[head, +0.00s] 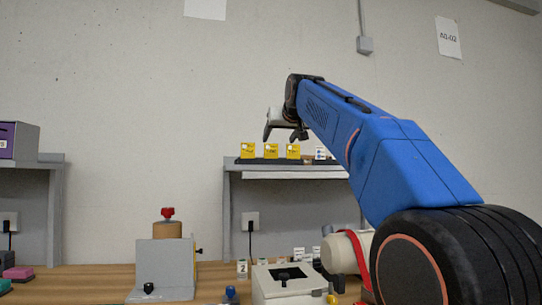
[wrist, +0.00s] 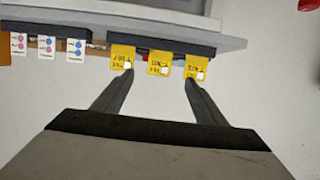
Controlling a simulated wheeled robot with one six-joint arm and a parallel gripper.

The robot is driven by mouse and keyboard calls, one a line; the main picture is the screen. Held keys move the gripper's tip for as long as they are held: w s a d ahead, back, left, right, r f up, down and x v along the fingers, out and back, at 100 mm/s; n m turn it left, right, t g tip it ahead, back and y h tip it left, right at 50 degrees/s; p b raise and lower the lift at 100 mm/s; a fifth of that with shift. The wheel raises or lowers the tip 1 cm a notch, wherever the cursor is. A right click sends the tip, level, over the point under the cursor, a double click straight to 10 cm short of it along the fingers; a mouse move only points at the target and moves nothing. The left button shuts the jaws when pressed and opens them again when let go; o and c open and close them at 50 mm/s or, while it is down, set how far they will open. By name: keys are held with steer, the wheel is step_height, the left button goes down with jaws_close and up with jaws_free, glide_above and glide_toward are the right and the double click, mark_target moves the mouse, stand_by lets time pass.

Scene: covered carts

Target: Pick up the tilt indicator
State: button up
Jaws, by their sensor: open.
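Three yellow square pieces with dark print and a small white patch stand in a row on a dark strip: the left one (wrist: 122,53), the middle one (wrist: 159,60) and the right one (wrist: 195,60) in the wrist view. They also show in the head view, the middle one (head: 271,151) among them. The print is too small to read, so I cannot confirm which is the tilt indicator. My gripper (wrist: 159,76) is open and empty. In the wrist view its fingertips overlap the two outer pieces, with the middle one between. In the head view my gripper (head: 284,137) is above the row.
The dark strip lies on a grey shelf (head: 285,174) against the wall. White cards with pink and blue dots (wrist: 46,46) stand beside the yellow row. Below, a wooden bench (head: 207,277) holds a grey block, a white box and other equipment.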

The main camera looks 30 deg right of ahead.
mark_target(271, 151)
steer(key=x, duration=1.4)
steer(key=shift+r, duration=0.1)
steer(key=c, duration=1.1)
